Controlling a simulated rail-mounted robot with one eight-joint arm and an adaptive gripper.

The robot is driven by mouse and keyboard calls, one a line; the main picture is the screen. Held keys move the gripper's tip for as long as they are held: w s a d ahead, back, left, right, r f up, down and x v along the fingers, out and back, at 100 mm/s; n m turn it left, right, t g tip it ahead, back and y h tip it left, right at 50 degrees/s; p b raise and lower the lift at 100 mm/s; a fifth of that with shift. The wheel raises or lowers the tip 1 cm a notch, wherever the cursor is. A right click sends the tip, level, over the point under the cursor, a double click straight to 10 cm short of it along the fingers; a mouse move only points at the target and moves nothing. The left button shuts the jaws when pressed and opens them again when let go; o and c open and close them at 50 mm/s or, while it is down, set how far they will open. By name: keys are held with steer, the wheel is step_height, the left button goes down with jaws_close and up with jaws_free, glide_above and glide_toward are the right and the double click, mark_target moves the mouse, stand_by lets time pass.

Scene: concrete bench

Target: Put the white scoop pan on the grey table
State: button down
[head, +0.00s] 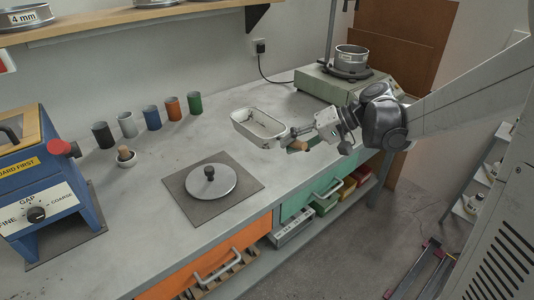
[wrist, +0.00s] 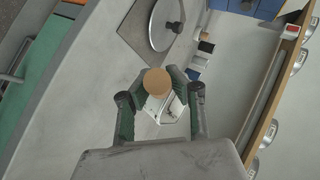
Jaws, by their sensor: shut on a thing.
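The white scoop pan (head: 243,118) is an oblong open pan with a wooden handle, over the right half of the grey table (head: 150,205) in the head view. My gripper (head: 306,138) is shut on the handle at the pan's right end. In the wrist view my gripper (wrist: 160,86) has its fingers around the round wooden handle end (wrist: 158,82), with part of the white pan (wrist: 172,106) showing behind it. Most of the pan is hidden there. I cannot tell whether the pan touches the table.
A round lid (head: 212,182) with a black knob lies on a dark mat (head: 250,188) left of the pan. Several coloured cups (head: 152,117) stand along the back. A scale with a metal pot (head: 351,58) stands behind right. Bare table lies between mat and pan.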

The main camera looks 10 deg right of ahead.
steer(key=w+d+f, duration=0.1)
steer(key=w+f, duration=0.1)
steer(key=w, duration=0.1)
steer(key=w+d+f+b, duration=0.1)
steer(key=w+f, duration=0.1)
steer(key=w, duration=0.1)
steer(key=w+d+f+b, duration=0.1)
steer(key=w+f, duration=0.1)
steer(key=w, duration=0.2)
step_height(320, 180, down, 4)
steer(key=shift+f+b, duration=0.1)
steer(key=shift+b, duration=0.5)
steer(key=c, duration=2.1)
jaws_free()
steer(key=shift+c, duration=0.2)
steer(key=o, duration=0.5)
